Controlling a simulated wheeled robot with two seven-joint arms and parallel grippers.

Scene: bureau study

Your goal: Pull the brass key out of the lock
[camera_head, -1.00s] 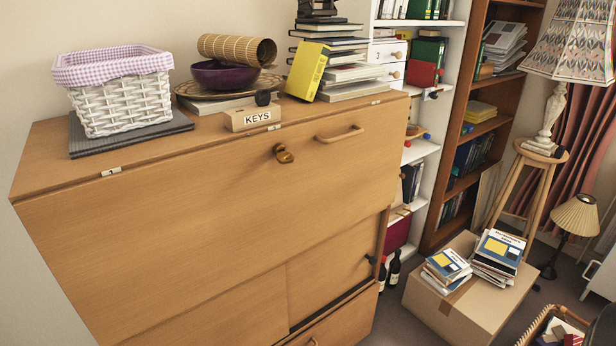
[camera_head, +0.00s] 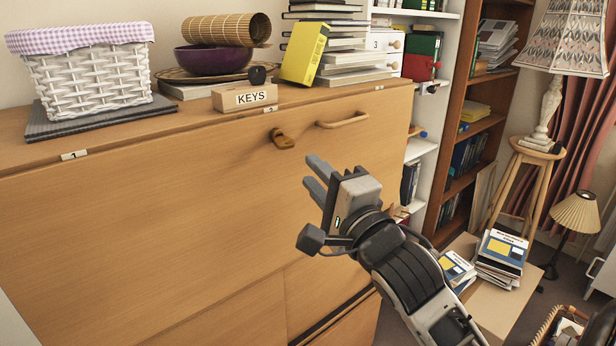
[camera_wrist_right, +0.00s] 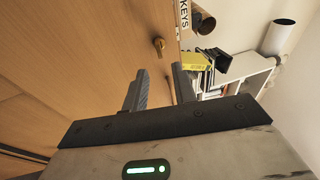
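The brass key (camera_head: 282,139) sits in the lock on the upper front panel of the wooden bureau, left of the wooden handle. It also shows in the right wrist view (camera_wrist_right: 159,46), beyond the fingertips. My right gripper (camera_head: 316,172) is in front of the panel, below and to the right of the key, apart from it. Its two fingers stand apart with nothing between them; the right wrist view (camera_wrist_right: 154,82) shows the gap. The lock itself is mostly hidden behind the key. My left gripper is not in view.
A wooden handle (camera_head: 343,120) is fixed right of the key. A KEYS block (camera_head: 245,97) stands on the bureau top (camera_head: 190,117) above it. A white basket (camera_head: 88,80), a purple bowl (camera_head: 212,59) and stacked books are also up there. A cardboard box (camera_head: 500,303) stands lower right.

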